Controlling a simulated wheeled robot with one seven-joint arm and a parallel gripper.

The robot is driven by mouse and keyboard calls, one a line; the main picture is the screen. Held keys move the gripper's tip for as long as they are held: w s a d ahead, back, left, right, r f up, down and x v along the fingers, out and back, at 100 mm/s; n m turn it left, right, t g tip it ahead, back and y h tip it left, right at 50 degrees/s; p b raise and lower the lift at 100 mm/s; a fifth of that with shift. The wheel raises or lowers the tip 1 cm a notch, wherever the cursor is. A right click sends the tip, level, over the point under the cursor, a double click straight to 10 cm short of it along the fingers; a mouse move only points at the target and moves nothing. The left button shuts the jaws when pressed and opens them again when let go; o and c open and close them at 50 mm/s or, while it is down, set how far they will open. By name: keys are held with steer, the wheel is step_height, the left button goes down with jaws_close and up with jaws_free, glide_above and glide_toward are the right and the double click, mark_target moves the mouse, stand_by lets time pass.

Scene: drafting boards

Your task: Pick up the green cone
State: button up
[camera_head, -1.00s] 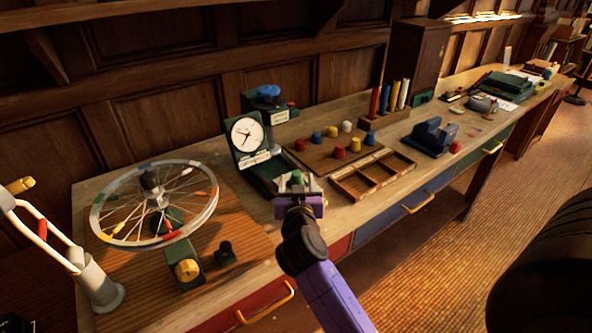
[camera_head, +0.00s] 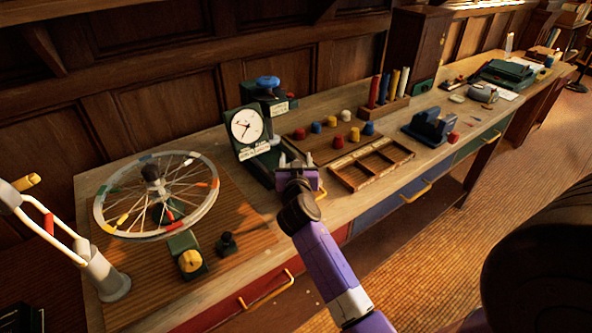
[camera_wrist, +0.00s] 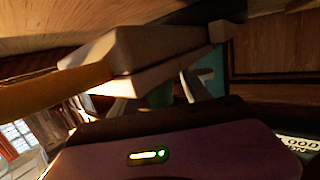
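My gripper (camera_head: 297,164) is at the near edge of the bench, just right of the dial gauge's base. Its two pale fingers stand apart in the head view. In the wrist view a dark green piece (camera_wrist: 160,96), likely the green cone, shows between pale finger parts. I cannot tell whether they touch it. In the head view the cone is hidden behind my gripper.
The dial gauge (camera_head: 247,127) stands close on the left of my gripper. A compartmented wooden tray (camera_head: 350,184) lies close on the right. A board (camera_head: 312,153) with several coloured pegs is behind. A spoked wheel (camera_head: 205,205) stands further left.

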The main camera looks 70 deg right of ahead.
jaws_close()
